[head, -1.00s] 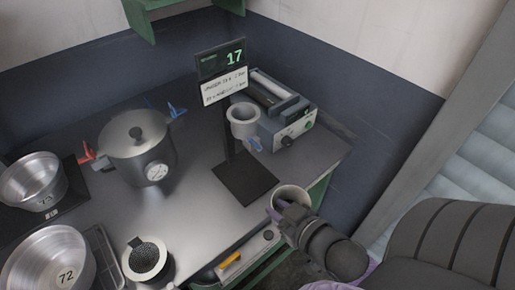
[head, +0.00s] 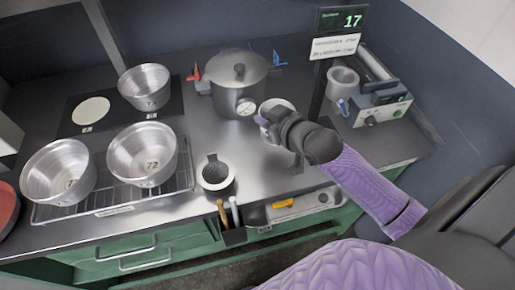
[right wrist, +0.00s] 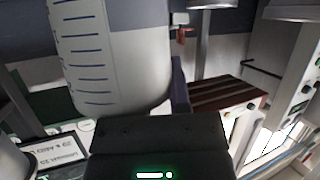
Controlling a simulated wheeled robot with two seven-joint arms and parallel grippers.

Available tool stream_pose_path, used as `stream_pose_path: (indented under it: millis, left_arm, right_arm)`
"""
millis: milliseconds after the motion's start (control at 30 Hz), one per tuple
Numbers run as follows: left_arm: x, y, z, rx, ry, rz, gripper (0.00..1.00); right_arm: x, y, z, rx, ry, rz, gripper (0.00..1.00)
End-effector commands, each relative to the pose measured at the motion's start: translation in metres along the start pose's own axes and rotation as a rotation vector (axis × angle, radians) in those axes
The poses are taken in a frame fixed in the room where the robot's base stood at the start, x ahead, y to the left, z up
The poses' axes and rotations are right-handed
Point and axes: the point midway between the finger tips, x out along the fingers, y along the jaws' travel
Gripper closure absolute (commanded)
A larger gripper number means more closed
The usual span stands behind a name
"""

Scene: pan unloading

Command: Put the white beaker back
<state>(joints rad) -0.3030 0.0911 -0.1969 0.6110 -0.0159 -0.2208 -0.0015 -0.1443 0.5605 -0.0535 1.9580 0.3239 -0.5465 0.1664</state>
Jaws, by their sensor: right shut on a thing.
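The white beaker (head: 277,103) is held by my right gripper (head: 270,122) above the steel bench, just in front of the lidded pot with a gauge (head: 232,100). In the head view the gripper and wrist hide part of it, and its pale rim shows. In the right wrist view the beaker (right wrist: 115,55) is large, with blue graduation lines, close against the dark gripper. My right gripper is shut on it. My left gripper is not in view.
Two metal pans (head: 142,153) stand on a wire rack (head: 115,200) at the left, another (head: 145,88) behind them. A small cup (head: 215,180) with a dark top stands near the front edge. A display stand (head: 340,20), grey cup (head: 342,80) and instrument box (head: 383,110) are at right.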

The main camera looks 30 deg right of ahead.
Motion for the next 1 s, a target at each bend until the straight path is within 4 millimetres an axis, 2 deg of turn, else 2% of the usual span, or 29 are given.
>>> stream_pose_path:
  millis: [33,367,667,700,833,867,1000]
  left_arm:
    - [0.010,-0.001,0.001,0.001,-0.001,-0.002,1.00]
    - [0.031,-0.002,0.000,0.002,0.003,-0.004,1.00]
    - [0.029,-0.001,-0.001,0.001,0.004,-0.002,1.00]
    - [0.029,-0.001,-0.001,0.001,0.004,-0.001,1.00]
    - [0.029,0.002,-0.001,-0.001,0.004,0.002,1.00]
    - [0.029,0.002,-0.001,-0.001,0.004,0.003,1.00]
    - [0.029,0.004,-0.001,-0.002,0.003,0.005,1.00]
  right_arm:
    - [0.007,-0.001,0.018,0.003,-0.004,0.000,1.00]
    - [0.028,-0.005,0.069,0.001,-0.002,0.001,1.00]
    - [0.029,-0.005,0.070,-0.001,0.001,0.000,1.00]
    - [0.029,-0.005,0.070,-0.001,0.001,0.000,0.73]
    - [0.028,-0.005,0.070,0.000,0.001,0.000,0.46]
    - [0.028,-0.005,0.070,0.000,0.001,0.000,0.41]
    - [0.028,-0.005,0.070,0.000,0.001,0.000,0.41]
